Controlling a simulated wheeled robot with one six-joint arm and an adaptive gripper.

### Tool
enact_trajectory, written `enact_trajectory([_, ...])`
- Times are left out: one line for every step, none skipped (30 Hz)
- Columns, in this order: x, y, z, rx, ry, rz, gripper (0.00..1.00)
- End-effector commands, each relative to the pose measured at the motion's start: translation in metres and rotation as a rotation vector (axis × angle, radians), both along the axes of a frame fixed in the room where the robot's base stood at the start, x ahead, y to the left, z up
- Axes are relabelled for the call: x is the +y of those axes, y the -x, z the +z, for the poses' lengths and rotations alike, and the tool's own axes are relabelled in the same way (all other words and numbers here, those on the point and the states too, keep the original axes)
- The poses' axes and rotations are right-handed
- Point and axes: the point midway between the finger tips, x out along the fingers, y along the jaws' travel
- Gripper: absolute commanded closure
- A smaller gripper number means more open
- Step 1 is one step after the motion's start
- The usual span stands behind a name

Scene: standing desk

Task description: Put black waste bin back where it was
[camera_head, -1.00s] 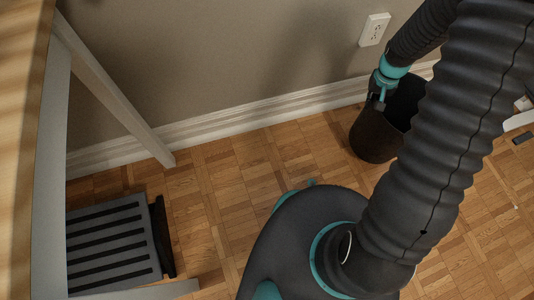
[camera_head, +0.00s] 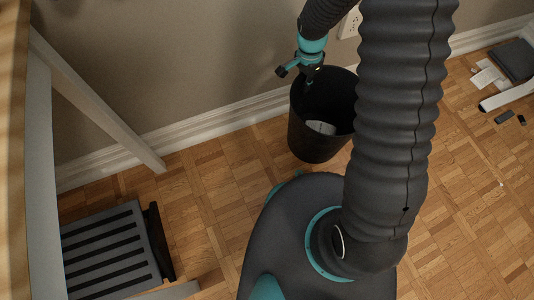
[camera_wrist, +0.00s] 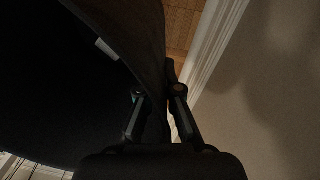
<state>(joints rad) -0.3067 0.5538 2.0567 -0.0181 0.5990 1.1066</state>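The black waste bin (camera_head: 310,142) appears to stand upright on the parquet floor near the baseboard, left of my arm, with something white inside. My gripper (camera_head: 295,78) is at the left part of its rim, with its fingers spread. One finger hangs outside to the left and the other reaches over the opening. In the wrist view, the bin's wall (camera_wrist: 147,35) runs between the two fingers of my gripper (camera_wrist: 158,92). Gaps show there, so the fingers seem apart from the wall. My arm covers the bin's right edge.
A desk leg (camera_head: 95,95) and a grey slatted footrest (camera_head: 108,255) are at left. The wall outlet (camera_head: 348,22) is behind my arm. A dark box (camera_head: 513,60) and small items lie at the far right. Floor between footrest and bin is clear.

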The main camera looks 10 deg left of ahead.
Motion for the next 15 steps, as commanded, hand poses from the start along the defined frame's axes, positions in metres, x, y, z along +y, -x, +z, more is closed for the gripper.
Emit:
enact_trajectory([0.008, 0.003, 0.004, 0.001, 0.006, -0.036, 1.00])
enact_trajectory([0.012, 0.005, 0.004, 0.002, 0.009, -0.061, 1.00])
enact_trajectory([0.017, 0.006, 0.005, 0.003, 0.013, -0.093, 1.00])
enact_trajectory([0.020, 0.008, 0.006, 0.003, 0.016, -0.113, 1.00])
enact_trajectory([0.023, 0.009, 0.007, 0.003, 0.018, -0.132, 1.00])
enact_trajectory([0.027, 0.010, 0.007, 0.003, 0.022, -0.156, 1.00])
enact_trajectory([0.029, 0.011, 0.008, 0.003, 0.023, -0.172, 1.00])
enact_trajectory([0.031, 0.012, 0.008, 0.004, 0.026, -0.186, 1.00])
enact_trajectory([0.033, 0.013, 0.009, 0.004, 0.028, -0.201, 1.00])
enact_trajectory([0.034, 0.014, 0.009, 0.004, 0.029, -0.210, 1.00])
enact_trajectory([0.035, 0.015, 0.009, 0.005, 0.030, -0.217, 1.00])
enact_trajectory([0.037, 0.015, 0.008, 0.005, 0.032, -0.226, 1.00])
enact_trajectory([0.039, 0.016, 0.008, 0.006, 0.033, -0.230, 1.00])
enact_trajectory([0.041, 0.016, 0.006, 0.006, 0.033, -0.232, 1.00])
enact_trajectory([0.044, 0.017, 0.004, 0.006, 0.034, -0.235, 1.00])
